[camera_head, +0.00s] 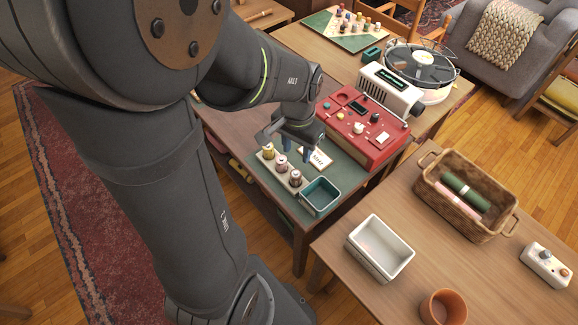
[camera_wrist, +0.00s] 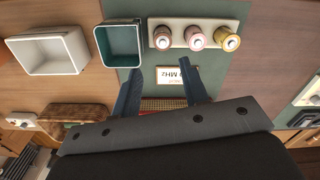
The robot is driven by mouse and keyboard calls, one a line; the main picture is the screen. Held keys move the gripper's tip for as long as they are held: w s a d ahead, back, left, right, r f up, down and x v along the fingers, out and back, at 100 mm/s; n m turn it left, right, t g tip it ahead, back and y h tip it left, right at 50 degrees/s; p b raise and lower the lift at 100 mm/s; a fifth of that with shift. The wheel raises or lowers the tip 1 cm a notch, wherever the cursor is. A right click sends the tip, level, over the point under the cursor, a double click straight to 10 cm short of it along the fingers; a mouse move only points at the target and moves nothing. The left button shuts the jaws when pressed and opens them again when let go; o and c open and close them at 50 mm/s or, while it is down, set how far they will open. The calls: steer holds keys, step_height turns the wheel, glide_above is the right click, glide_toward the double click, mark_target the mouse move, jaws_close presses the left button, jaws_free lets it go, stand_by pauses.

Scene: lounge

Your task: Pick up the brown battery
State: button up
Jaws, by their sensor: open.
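The brown battery (camera_head: 295,178) stands upright at the near end of a white holder (camera_wrist: 179,41), in the slot closest to the teal bin. It also shows at the left end of the row in the wrist view (camera_wrist: 162,38). A pink battery (camera_head: 282,163) stands in the middle slot and a yellow-gold one (camera_head: 268,151) at the far end. My gripper (camera_wrist: 161,70) is open and empty. Its blue fingers are apart from the batteries, and a white card (camera_wrist: 172,79) with "MHz" lettering shows between them.
A teal bin (camera_head: 321,197) stands beside the holder on the green mat. A red control panel (camera_head: 362,130) is on the other side of the card. A white bin (camera_head: 380,249), a wicker basket (camera_head: 466,206) and an orange-brown pot (camera_head: 444,306) stand on the nearer table.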

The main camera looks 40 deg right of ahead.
mark_target(296, 173)
step_height(296, 173, down, 7)
steer(key=shift+f, duration=0.15)
steer(key=shift+w+d+f, duration=0.15)
steer(key=shift+f, duration=1.2)
steer(key=shift+w+d+f, duration=0.1)
steer(key=shift+f, duration=1.25)
steer(key=c, duration=0.8)
